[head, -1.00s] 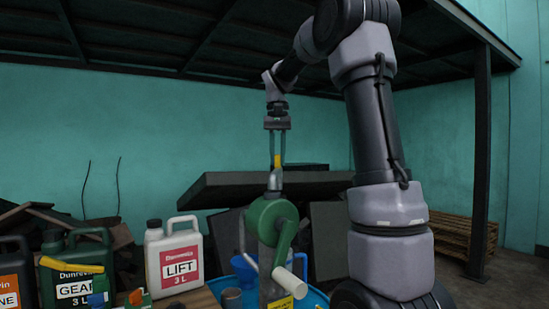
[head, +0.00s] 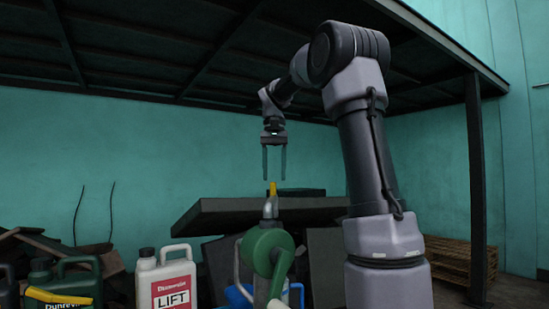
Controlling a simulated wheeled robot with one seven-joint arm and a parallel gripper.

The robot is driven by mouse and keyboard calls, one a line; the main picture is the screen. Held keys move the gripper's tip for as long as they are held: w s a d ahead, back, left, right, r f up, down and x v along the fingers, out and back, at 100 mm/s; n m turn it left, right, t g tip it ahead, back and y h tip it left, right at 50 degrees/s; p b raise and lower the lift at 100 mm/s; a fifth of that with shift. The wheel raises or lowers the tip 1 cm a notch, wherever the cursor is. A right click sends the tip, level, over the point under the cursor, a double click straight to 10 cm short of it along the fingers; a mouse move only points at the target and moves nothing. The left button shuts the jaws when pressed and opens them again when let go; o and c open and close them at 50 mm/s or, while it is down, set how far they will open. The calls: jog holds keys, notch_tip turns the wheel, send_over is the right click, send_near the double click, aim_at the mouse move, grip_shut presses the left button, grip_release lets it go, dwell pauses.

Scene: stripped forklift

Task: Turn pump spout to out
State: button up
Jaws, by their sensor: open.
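The pump (head: 264,248) has a green round body with a green crank arm and a pale handle grip low in the picture. Its grey metal spout (head: 270,208) rises from the top and carries a yellow tip (head: 272,188). The way the spout faces is hard to tell from here. My gripper (head: 274,178) points straight down just above the yellow tip. The lower part of the pump is cut off by the picture's bottom edge.
A white LIFT jug (head: 165,277) and a dark green jug (head: 66,279) stand left of the pump. A yellow lever-like part (head: 57,296) lies before the green jug. A dark slab (head: 215,217) lies behind the pump. A dark roof is overhead, with a post (head: 475,190) at right.

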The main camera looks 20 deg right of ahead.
notch_tip(320, 180, up, 7)
dwell(0.3)
dwell(0.4)
